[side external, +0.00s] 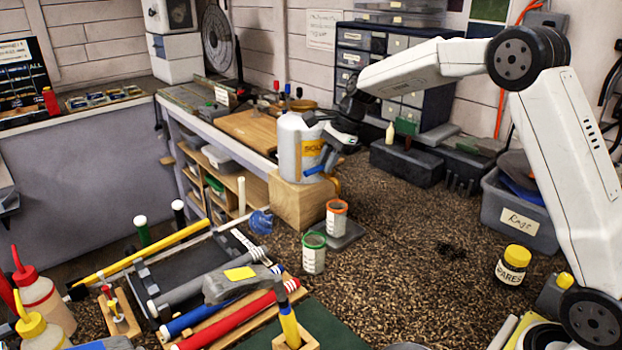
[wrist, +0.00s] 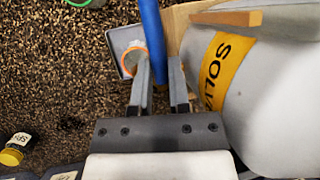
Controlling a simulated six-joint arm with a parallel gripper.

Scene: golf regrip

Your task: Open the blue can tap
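The white can (side external: 287,145) with a yellow label stands on a wooden block (side external: 300,203). It fills the right side of the wrist view (wrist: 275,105). Its blue tap lever (side external: 322,163) shows low on the can's right side. My gripper (side external: 325,150) is right beside the can, at the tap. In the wrist view the blue lever (wrist: 151,35) runs down between the two fingers of my gripper (wrist: 159,70). Whether the fingers press on the lever I cannot tell. The tap's joint with the can is hidden.
An orange-rimmed cup (side external: 337,218) stands on a grey plate (side external: 343,237) below the can's front. A green-rimmed cup (side external: 314,252) stands nearer. Golf clubs and a rack (side external: 190,270) lie to the front left. The speckled bench on the right is mostly clear around a yellow-lidded jar (side external: 513,265).

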